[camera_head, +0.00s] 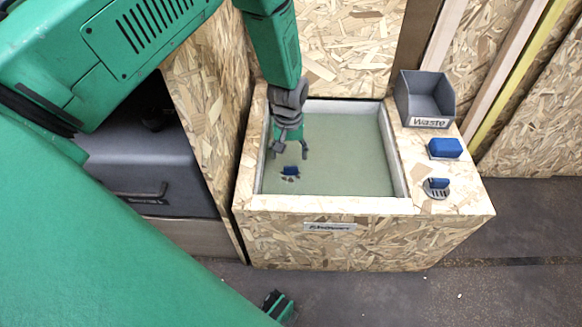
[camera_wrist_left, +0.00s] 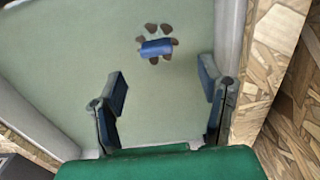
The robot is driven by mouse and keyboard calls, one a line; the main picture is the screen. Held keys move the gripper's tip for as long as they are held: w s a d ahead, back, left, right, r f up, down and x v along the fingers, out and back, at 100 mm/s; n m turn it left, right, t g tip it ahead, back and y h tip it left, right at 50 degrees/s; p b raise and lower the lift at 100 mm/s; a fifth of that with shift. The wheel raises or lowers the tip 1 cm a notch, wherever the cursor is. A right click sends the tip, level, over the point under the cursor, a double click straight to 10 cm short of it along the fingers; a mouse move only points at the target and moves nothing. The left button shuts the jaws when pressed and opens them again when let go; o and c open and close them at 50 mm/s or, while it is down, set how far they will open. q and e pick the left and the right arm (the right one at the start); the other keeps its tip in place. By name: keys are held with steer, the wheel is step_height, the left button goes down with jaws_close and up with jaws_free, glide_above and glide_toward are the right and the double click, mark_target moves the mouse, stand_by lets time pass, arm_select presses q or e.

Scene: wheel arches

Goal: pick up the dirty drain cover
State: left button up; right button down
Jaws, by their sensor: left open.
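The dirty drain cover (camera_head: 290,172) lies on the green floor of the shower tray, near its left front corner. It has a blue handle, and in the left wrist view the drain cover (camera_wrist_left: 157,47) shows brown patches around that handle. My left gripper (camera_head: 291,150) reaches down into the tray, just behind the cover in the head view. In the left wrist view its fingers (camera_wrist_left: 162,82) are spread apart with nothing between them, and the cover lies beyond the fingertips.
The shower tray (camera_head: 408,185) has raised walls close to my left gripper. On its right ledge stand a grey Waste bin (camera_head: 425,100), a blue block (camera_head: 445,148) and a grey drain cover with a blue handle (camera_head: 436,188). A chipboard panel (camera_head: 205,120) rises at the left.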

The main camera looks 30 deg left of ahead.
mark_target(291, 167)
arm_select(q)
step_height(291, 167, down, 3)
steer(key=shift+r+b, duration=0.15)
steer(key=shift+b, duration=0.15)
steer(key=f+b, duration=0.2)
steer(key=f, duration=0.1)
steer(key=f+b, duration=0.1)
steer(key=f, duration=0.1)
steer(key=shift+w+d+f, duration=0.1)
steer(key=shift+d+f, duration=0.05)
steer(key=shift+d, duration=0.1)
steer(key=c, duration=1.3)
